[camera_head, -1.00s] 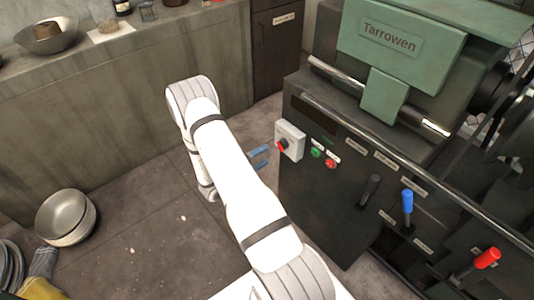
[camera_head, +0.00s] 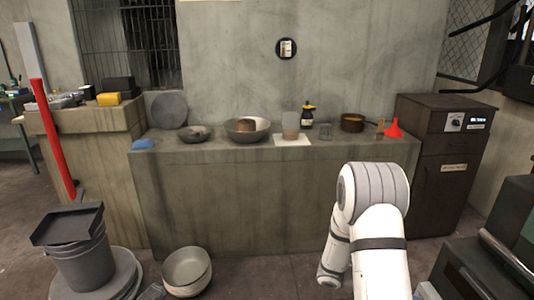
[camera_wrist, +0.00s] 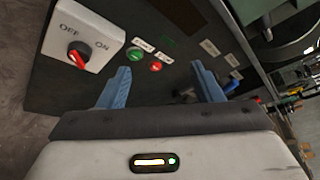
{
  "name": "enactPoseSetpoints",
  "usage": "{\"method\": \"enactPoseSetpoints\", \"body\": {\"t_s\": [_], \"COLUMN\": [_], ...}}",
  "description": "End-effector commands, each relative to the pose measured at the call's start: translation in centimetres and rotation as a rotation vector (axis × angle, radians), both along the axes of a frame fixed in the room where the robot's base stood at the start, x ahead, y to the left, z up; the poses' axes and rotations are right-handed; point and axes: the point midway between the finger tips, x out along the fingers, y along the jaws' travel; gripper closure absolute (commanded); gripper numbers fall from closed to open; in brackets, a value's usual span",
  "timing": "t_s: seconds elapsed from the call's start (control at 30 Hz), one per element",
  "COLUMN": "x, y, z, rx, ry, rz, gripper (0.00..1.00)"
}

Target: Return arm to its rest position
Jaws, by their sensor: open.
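My white arm (camera_head: 377,225) rises at the lower right of the head view, bent at a rounded grey-capped joint in front of the counter. My gripper is hidden there. In the wrist view my gripper (camera_wrist: 162,80) shows two blue fingers spread wide apart, with nothing between them. Beyond the fingers is the dark machine panel (camera_wrist: 120,35). It carries a white OFF/ON switch box with a red knob (camera_wrist: 77,57), a green button (camera_wrist: 135,54) and a red button (camera_wrist: 155,67). The fingers seem apart from the panel, but the exact gap is unclear.
A concrete counter (camera_head: 200,200) holds bowls, a bottle, a pot and a red funnel (camera_head: 393,129). A dark cabinet (camera_head: 440,165) stands right of it. Stacked bowls (camera_head: 187,270) and a grey bucket (camera_head: 84,262) are on the left floor. The dark machine edges in at far right.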

Motion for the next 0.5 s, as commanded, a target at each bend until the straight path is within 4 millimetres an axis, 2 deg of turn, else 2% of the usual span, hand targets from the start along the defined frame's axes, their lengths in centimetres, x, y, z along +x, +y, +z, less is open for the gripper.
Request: {"method": "enactPoseSetpoints", "body": {"t_s": [0.03,0.1,0.27,0.5], "x": [-0.8,-2.2,-5.1,-9.0], "y": [0.7,1.7,4.4,9.6], "z": [2.8,5.1,9.7,15.6], "rx": [0.022,0.052,0.123,0.237], "ry": [-0.108,-0.249,-0.57,-1.026], "rz": [-0.06,-0.152,-0.375,-0.749], "gripper": [0.41,0.41,0.41,0.41]}}
